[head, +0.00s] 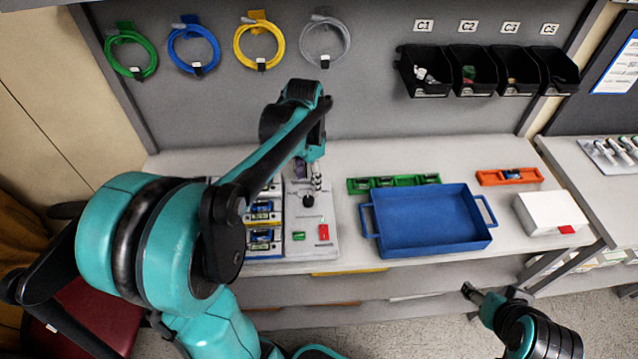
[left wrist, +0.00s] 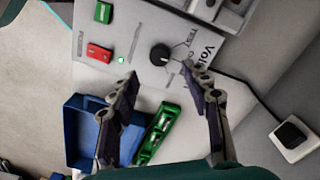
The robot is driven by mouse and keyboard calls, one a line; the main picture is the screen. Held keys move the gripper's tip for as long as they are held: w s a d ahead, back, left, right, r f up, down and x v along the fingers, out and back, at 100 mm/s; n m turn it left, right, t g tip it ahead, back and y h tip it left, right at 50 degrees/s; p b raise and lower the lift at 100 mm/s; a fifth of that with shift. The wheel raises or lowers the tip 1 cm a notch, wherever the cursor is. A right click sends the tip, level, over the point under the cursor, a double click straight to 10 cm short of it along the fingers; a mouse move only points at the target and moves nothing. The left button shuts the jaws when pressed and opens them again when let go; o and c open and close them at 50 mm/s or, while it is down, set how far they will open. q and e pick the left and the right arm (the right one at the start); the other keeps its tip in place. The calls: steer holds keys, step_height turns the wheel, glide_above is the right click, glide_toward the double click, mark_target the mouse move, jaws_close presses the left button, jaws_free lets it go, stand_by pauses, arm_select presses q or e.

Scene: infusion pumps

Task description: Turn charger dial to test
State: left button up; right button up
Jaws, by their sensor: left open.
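The charger (head: 323,247) is a light grey panel on the bench, with a black round dial (head: 308,201), a green switch (head: 298,236) and a red switch (head: 323,231). In the left wrist view the dial (left wrist: 160,55) shows beside printed labels, one seeming to read TEST; I cannot tell its exact setting. A small green light (left wrist: 121,60) is lit on the panel. My left gripper (head: 314,180) is just above the dial; its fingers (left wrist: 160,75) are apart, with the dial beyond and between the tips. My right gripper (head: 493,293) is low at the right, away from the charger.
Battery bays (head: 263,238) adjoin the charger's left side. A blue tray (head: 432,220), a green level-like holder (head: 400,181), an orange one (head: 509,176) and a white box (head: 548,213) stand to the right. Coiled cables and black bins (head: 425,72) hang on the back panel.

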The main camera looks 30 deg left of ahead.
mark_target(308, 199)
arm_select(q)
step_height(308, 199, down, 7)
steer(key=shift+s+f+b, duration=0.1)
steer(key=shift+b, duration=1.05)
jaws_close()
